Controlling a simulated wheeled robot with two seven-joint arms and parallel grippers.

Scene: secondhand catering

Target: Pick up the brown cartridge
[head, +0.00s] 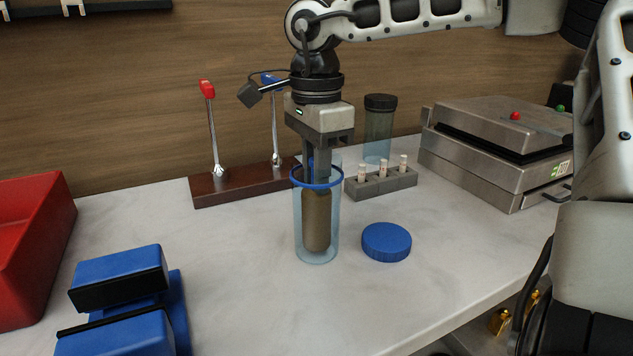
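The brown cartridge (316,222) is upright inside a clear jar (300,250) with a blue rim, in the middle of the counter. Its upper end is hidden by the gripper fingers. My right gripper (318,182) points straight down from above, with its grey fingers reaching through the jar's rim to the cartridge's top. A narrow gap shows between the fingers higher up. I cannot tell whether the fingertips press on the cartridge. My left gripper is not in view.
A blue lid (386,242) lies right of the jar. Behind are a wooden stand (240,187) with red- and blue-topped levers, a grey vial rack (381,184) and a dark-lidded jar (379,130). A metal appliance (490,180), red bin (30,250) and blue blocks (118,265) stand aside.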

